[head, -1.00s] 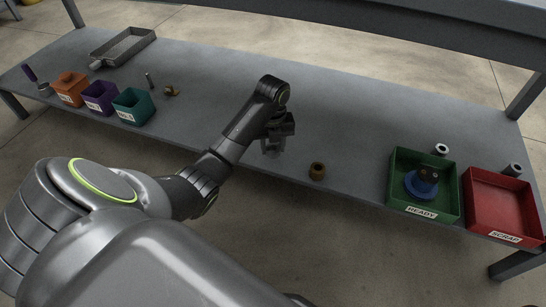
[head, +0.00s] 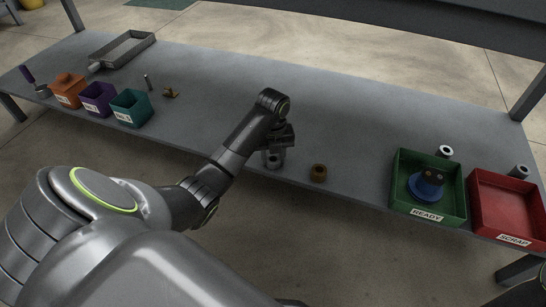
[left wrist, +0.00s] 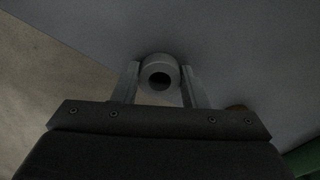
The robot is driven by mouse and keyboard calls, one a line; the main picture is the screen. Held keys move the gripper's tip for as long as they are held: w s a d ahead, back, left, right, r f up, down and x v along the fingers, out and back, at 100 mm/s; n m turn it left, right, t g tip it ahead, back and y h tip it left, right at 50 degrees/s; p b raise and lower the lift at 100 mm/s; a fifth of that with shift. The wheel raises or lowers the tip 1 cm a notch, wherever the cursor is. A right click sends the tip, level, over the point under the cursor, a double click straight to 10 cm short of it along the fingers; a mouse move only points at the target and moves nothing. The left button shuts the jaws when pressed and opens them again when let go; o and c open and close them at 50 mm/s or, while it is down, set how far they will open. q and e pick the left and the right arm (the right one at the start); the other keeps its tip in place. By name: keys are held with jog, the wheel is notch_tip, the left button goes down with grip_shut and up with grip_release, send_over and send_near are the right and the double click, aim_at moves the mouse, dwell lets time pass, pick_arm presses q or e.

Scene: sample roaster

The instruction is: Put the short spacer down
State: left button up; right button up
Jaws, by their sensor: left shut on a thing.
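My left gripper (head: 272,157) is over the front part of the bench, left of the brown ring-shaped piece. Its fingers are shut on the short spacer, a grey hollow cylinder that shows in the left wrist view (left wrist: 160,68) with its dark bore facing the camera. The spacer sits between the fingertips, close to the bench top (head: 350,130). I cannot tell whether it touches the surface. My right gripper is not in view.
The brown piece (head: 318,173) stands just right of the gripper. The green READY tray (head: 402,190) holds a blue part (head: 428,188); the red SCRAP tray (head: 492,216) is beside it. Small bins (head: 130,110) are at left.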

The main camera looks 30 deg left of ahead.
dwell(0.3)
pick_arm(q)
jog(key=o, duration=1.1)
jog(key=shift+f, duration=0.15)
